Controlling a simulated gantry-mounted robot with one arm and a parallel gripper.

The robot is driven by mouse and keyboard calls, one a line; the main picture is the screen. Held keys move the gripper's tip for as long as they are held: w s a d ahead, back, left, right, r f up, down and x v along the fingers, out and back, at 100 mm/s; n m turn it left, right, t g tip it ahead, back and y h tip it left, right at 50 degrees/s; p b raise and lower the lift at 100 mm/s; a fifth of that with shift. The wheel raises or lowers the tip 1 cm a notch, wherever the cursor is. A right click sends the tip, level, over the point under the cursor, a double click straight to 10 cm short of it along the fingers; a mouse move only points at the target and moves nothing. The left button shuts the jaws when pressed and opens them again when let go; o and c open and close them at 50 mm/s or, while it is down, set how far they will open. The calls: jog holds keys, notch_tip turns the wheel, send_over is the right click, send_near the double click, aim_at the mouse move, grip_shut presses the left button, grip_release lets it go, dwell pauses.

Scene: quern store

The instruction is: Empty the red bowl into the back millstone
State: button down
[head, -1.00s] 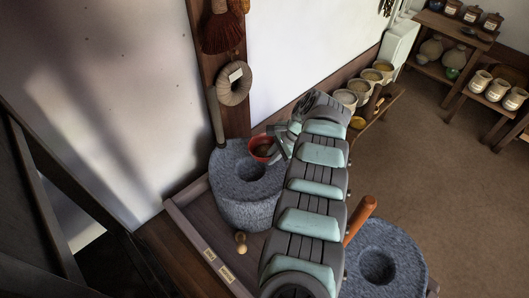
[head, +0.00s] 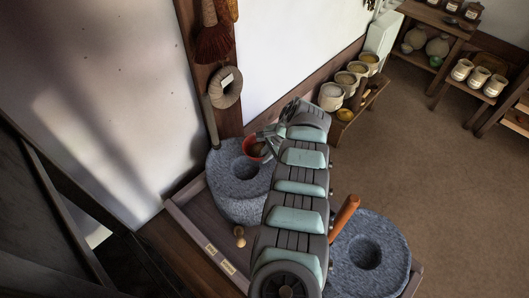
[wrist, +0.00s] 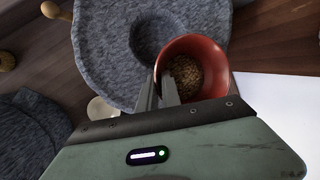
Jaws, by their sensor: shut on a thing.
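My gripper (wrist: 166,92) is shut on the red bowl (wrist: 213,62), with its fingers at the bowl's near wall. Brown grain (wrist: 184,75) lies inside the bowl. In the head view the red bowl (head: 249,143) is over the far right edge of the back millstone (head: 235,203), beside its round hollow. My gripper (head: 268,140) comes in from the right there. The back millstone (wrist: 105,45) also shows in the wrist view, with its hollow partly hidden behind the bowl. I cannot tell the bowl's exact height or tilt.
The front millstone (head: 385,275) with an orange-brown upright handle (head: 344,215) stands at the lower right. A small wooden knob (head: 239,236) is in the labelled tray (head: 190,213). A post with a hanging brush (head: 213,40) and ring (head: 226,88) rises behind the back millstone.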

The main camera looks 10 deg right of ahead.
jog(key=p, duration=0.3)
jog(key=shift+r, duration=0.25)
jog(key=shift+f+b, duration=0.45)
jog(key=shift+b, duration=0.8)
jog(key=shift+b, duration=0.7)
jog(key=b, duration=0.2)
jog(key=shift+b, duration=0.3)
jog(key=b, duration=0.2)
jog(key=shift+y+b, duration=0.3)
jog(key=shift+b, duration=0.05)
jog(key=b, duration=0.5)
jog(key=shift+f+g+y, duration=0.1)
jog(key=shift+g+y, duration=0.2)
jog(key=shift+s+r+p, duration=0.1)
jog(key=shift+r+p, duration=0.3)
jog(key=shift+p, duration=0.1)
jog(key=shift+a+p, duration=0.1)
jog(key=shift+p, duration=0.6)
